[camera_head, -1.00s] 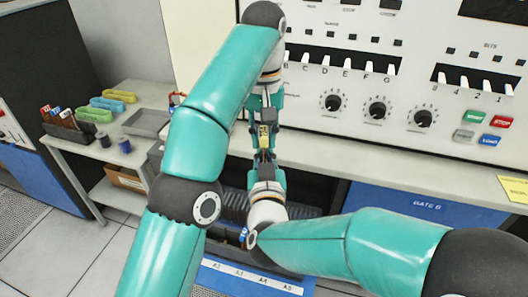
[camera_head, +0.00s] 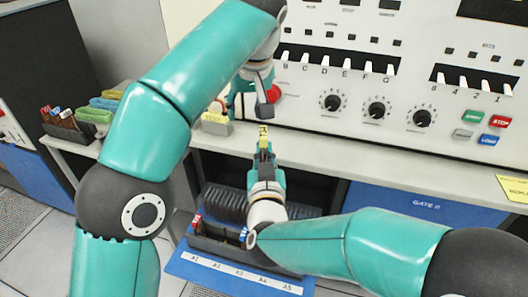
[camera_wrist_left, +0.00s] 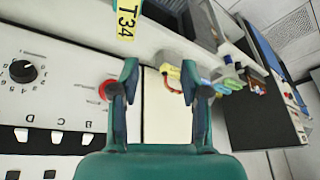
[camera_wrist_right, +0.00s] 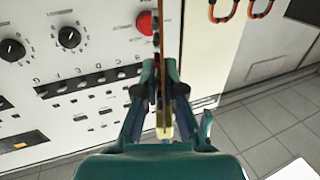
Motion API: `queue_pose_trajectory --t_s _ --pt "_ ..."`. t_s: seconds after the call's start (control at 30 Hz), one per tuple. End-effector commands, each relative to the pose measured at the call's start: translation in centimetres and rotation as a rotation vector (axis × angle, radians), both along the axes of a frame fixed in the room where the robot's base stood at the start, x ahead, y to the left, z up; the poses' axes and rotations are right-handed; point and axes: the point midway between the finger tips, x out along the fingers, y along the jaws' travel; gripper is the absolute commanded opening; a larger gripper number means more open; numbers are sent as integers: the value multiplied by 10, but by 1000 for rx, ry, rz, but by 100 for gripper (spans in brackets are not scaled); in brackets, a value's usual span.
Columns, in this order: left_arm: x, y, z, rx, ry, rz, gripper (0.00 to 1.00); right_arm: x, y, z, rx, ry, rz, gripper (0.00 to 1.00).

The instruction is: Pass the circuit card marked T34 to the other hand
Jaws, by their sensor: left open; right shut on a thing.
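The circuit card marked T34 shows its yellow label (camera_head: 263,136) in the head view, standing up from my right gripper (camera_head: 264,160). The label T34 (camera_wrist_left: 126,18) is legible at the top of the left wrist view. My right gripper is shut on the card, seen edge-on (camera_wrist_right: 168,45) in the right wrist view. My left gripper (camera_wrist_left: 160,78) is open and empty, with the card apart from it, beyond its fingertips. In the head view the left gripper is largely hidden by its own wrist, above the card.
The white console panel (camera_head: 440,60) with knobs and switches stands behind a grey ledge (camera_head: 330,158). A dark card rack (camera_head: 215,243) with red and blue cards sits below, behind labels A1 to A5. Coloured bundles (camera_head: 97,115) lie on the left side table.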

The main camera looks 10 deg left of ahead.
Motion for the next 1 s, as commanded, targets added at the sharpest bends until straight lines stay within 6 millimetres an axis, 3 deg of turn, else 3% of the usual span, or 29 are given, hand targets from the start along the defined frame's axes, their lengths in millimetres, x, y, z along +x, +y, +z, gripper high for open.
queue_pose_trajectory --t_s 0.2,0.4,0.6,0.8,0.9,1.0 --pt "50 84 -38 12 -101 113 46 0 0 0 0 0 0 0" --pt "82 179 -82 28 -197 209 46 0 0 0 0 0 0 0" --pt "92 279 -127 51 -289 291 46 0 0 0 0 0 0 0" --pt "78 370 -188 58 -360 334 46 0 0 0 0 0 0 0" --pt "69 380 -241 15 -359 296 46 0 0 0 0 0 0 0" --pt "65 352 -288 -51 -335 222 46 0 0 0 0 0 0 0"
